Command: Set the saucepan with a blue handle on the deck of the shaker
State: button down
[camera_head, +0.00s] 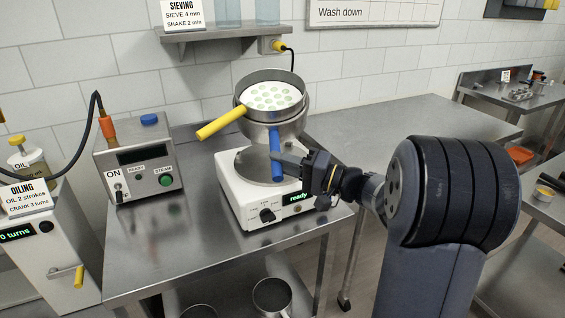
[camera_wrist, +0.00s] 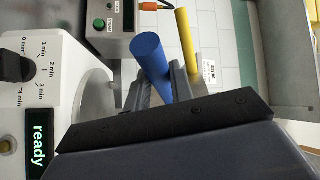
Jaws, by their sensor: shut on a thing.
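The steel saucepan (camera_head: 262,136) is above the round deck (camera_head: 250,168) of the white shaker (camera_head: 240,205). Its blue handle (camera_head: 276,152) points toward me and also shows in the wrist view (camera_wrist: 150,55). A sieve (camera_head: 271,92) with a yellow handle (camera_head: 220,123) sits on top of the saucepan and holds pale green gummies. My gripper (camera_head: 284,163) is shut on the blue handle; in the wrist view its fingers (camera_wrist: 160,88) close around it. I cannot tell whether the pan's base touches the deck. The shaker's display reads "ready".
A control box (camera_head: 139,160) with a green button stands left of the shaker. An oiling machine (camera_head: 48,245) with a yellow crank is farther left. A shelf (camera_head: 225,32) hangs above. Bare steel tabletop (camera_head: 160,240) lies left of the shaker, and another clear table (camera_head: 400,125) is at right.

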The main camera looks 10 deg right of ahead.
jog(key=shift+r, duration=0.3)
notch_tip(320, 180, down, 6)
jog(key=m+h+b, duration=0.1)
jog(key=m+b, duration=0.1)
jog(key=m, duration=0.1)
jog(key=shift+f+g+b, duration=0.2)
jog(key=shift+g+b, duration=0.1)
jog(key=shift+g, duration=0.1)
jog(key=shift+w+d+b, duration=0.1)
jog(key=shift+b, duration=0.2)
dwell(0.6)
dwell(0.3)
